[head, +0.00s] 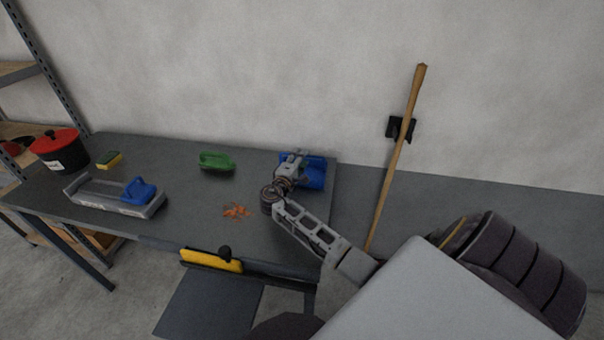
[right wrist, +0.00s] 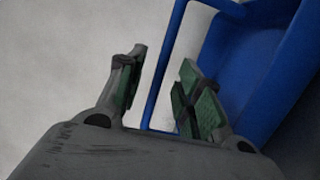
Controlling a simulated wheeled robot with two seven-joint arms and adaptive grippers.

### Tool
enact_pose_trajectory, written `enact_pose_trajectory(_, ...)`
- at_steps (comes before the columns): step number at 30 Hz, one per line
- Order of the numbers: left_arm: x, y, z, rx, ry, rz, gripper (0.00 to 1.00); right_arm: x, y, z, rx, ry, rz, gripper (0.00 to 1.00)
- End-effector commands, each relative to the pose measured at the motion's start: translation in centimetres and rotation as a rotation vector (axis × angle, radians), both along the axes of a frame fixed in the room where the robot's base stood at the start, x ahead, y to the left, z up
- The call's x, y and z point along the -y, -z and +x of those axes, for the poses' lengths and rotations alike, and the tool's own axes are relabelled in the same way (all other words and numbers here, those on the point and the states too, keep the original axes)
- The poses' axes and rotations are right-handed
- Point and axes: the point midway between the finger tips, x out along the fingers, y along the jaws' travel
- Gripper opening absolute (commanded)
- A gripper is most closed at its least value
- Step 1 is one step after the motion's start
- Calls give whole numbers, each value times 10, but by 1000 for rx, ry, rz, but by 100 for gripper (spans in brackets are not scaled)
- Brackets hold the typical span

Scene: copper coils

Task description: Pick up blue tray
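The blue tray (head: 316,174) stands at the right end of the grey table, partly hidden behind my right gripper (head: 292,164). In the right wrist view the tray (right wrist: 262,75) fills the right side, and a thin blue bar of it runs between the two green-padded fingers of my right gripper (right wrist: 164,92). The fingers are apart, with visible space between the left finger and the bar. Whether the right finger touches the bar is not clear. My left gripper is not in view.
On the table (head: 190,220) are a green brush (head: 216,161), orange scraps (head: 237,210), a grey tray (head: 110,197) with a blue-handled item (head: 139,190), a sponge (head: 109,160) and a red-lidded pot (head: 60,152). A wooden-handled tool (head: 395,160) leans against the wall.

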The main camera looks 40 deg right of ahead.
Motion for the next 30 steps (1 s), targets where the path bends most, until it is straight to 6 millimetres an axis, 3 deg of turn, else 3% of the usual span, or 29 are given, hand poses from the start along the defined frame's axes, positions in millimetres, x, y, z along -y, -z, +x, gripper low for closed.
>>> enact_pose_trajectory(7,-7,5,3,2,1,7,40,20,1,10,-1,0,0,35)
enact_pose_trajectory(22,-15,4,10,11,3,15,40,21,1,11,0,0,1,35)
enact_pose_trajectory(30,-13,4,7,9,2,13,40,21,1,10,0,0,1,2)
